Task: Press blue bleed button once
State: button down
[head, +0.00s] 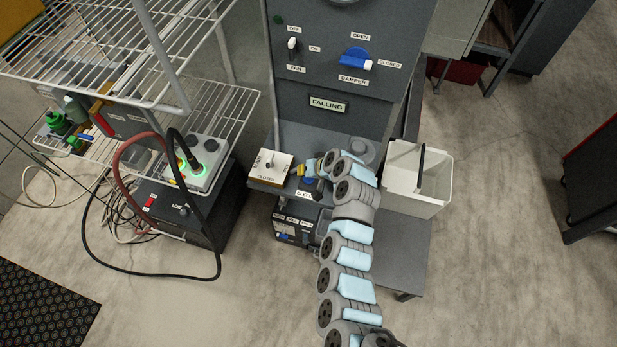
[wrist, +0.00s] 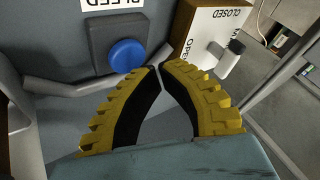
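The blue bleed button (wrist: 127,55) is a round cap on a dark square housing (wrist: 105,62), below a partly cropped BLEED label (wrist: 112,3) in the wrist view. My gripper (wrist: 160,68) has its two yellow fingers brought together at the tips, with nothing seen between them. The tips appear just right of the button in the picture, and a small gap shows between them and the cap. In the head view my gripper (head: 305,172) is at the panel's lower shelf, beside a small blue patch that may be the button. My arm partly covers that area.
A white-faced valve box (head: 270,167) with a knob stands left of my gripper; it shows in the wrist view (wrist: 207,32) too. A grey bin (head: 418,180) is at right. Above are the fan switch (head: 292,43) and blue damper handle (head: 355,58). A wire rack stands left.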

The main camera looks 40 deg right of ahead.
jog(key=shift+r+p, duration=0.8)
jog(key=shift+r, duration=1.65)
